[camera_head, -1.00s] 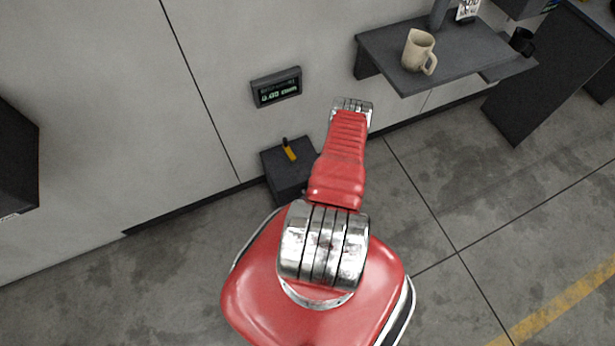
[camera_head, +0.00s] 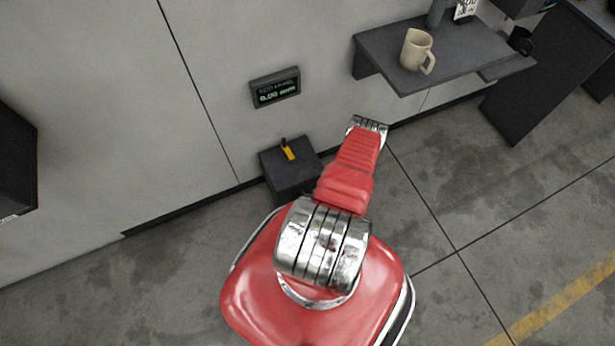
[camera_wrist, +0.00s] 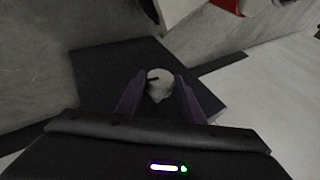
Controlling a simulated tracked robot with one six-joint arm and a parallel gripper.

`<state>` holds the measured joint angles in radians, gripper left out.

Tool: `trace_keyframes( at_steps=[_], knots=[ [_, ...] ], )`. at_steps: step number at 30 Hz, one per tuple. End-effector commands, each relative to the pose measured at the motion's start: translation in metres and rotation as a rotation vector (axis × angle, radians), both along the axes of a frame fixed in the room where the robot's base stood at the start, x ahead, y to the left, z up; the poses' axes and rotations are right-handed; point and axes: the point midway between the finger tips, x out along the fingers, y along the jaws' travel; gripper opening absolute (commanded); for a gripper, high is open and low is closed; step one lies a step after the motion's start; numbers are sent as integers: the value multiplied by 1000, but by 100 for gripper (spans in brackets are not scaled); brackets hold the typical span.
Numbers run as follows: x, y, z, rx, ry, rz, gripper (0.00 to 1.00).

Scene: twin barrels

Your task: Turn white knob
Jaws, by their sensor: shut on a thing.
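The white knob (camera_wrist: 160,88) shows in the wrist view on top of a dark box, with a dark mark on its face. My gripper (camera_wrist: 160,98) has one purple-grey finger on each side of the knob and is shut on it. In the head view my red arm hides the gripper and the knob. The dark box (camera_head: 284,178) stands on the floor against the wall, with a yellow lever or handle (camera_head: 288,151) on its top.
A display (camera_head: 275,88) on the wall above the box shows green text, seemingly 0.00 with a unit. A grey shelf (camera_head: 385,62) at the upper right holds a beige mug (camera_head: 416,50). A dark cabinet (camera_head: 15,160) stands at the left edge. The floor at the right is open.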

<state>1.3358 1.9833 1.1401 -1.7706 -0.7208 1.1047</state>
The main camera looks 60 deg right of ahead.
Motion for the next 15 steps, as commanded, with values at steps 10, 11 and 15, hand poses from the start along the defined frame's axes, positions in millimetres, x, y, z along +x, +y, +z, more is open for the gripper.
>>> trace_keyframes(
  at_steps=[10,11,15],
  knots=[
    [1,2,0,44,-28,2,12],
    [1,2,0,46,-29,2,12],
    [1,2,0,46,-30,3,12]
  ],
)
